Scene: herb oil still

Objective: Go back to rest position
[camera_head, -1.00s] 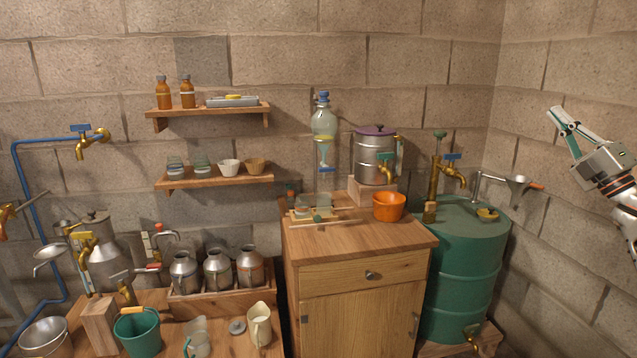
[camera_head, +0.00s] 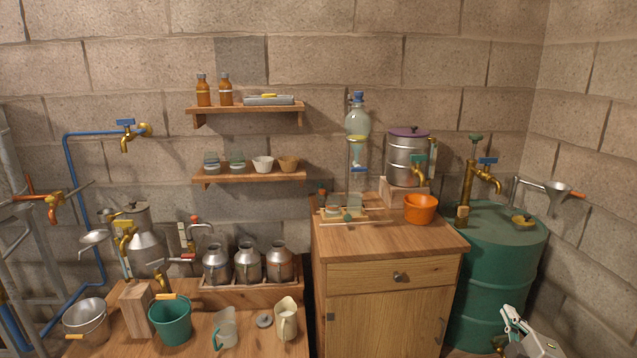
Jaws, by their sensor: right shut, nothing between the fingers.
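My right gripper (camera_head: 514,320) shows at the bottom right edge of the head view, in front of the lower part of the green drum (camera_head: 497,270). Its fingers are shut with nothing between them, and most of its body and arm are cut off by the frame's lower edge. It is apart from the wooden cabinet (camera_head: 390,312) to its left. My left gripper is not in the head view.
The cabinet carries an orange bowl (camera_head: 420,208), a steel pot (camera_head: 406,160) and a glass separating funnel (camera_head: 358,125). A low bench at left holds milk cans (camera_head: 247,264), a green bucket (camera_head: 170,320) and jugs. A metal funnel (camera_head: 557,198) juts out above the drum.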

